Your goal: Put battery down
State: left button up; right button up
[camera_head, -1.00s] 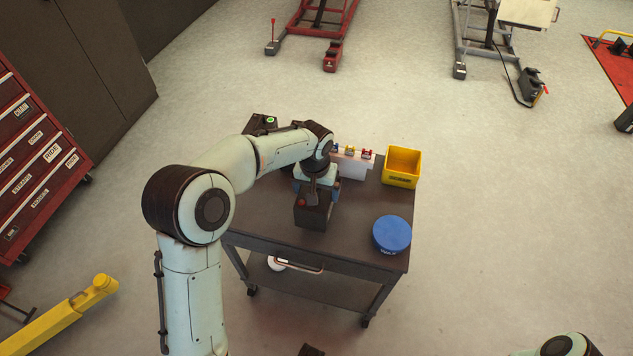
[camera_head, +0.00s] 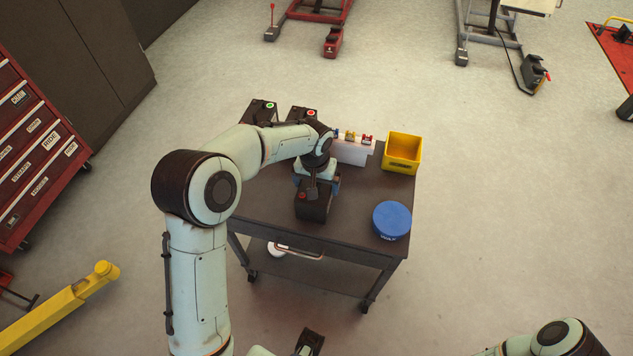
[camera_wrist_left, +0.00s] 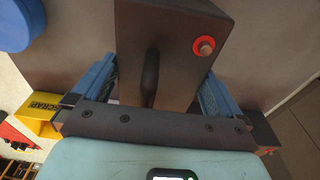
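The battery (camera_head: 312,207) is a dark box with a red ring terminal and a black strap or handle on its face. My left gripper (camera_head: 315,182) is over the cart top, shut on the battery from above. In the left wrist view, the battery (camera_wrist_left: 175,45) fills the space between the two blue fingers (camera_wrist_left: 155,95), which lie against its sides. The battery is upright over the middle of the dark cart (camera_head: 262,212). I cannot tell whether its underside touches the top.
On the cart stand a blue round tin (camera_head: 392,220), a yellow scrap bin (camera_head: 402,153), a white holder (camera_head: 352,153) with coloured pieces, and dark boxes with a green (camera_head: 262,111) and a red (camera_head: 302,115) button. Bare cart top lies between the battery and tin.

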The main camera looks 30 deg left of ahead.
pick_arm(q)
notch_tip(320, 180, up, 12)
jog(key=s+p, duration=0.1)
jog(key=shift+s+d, duration=0.15)
dwell(0.6)
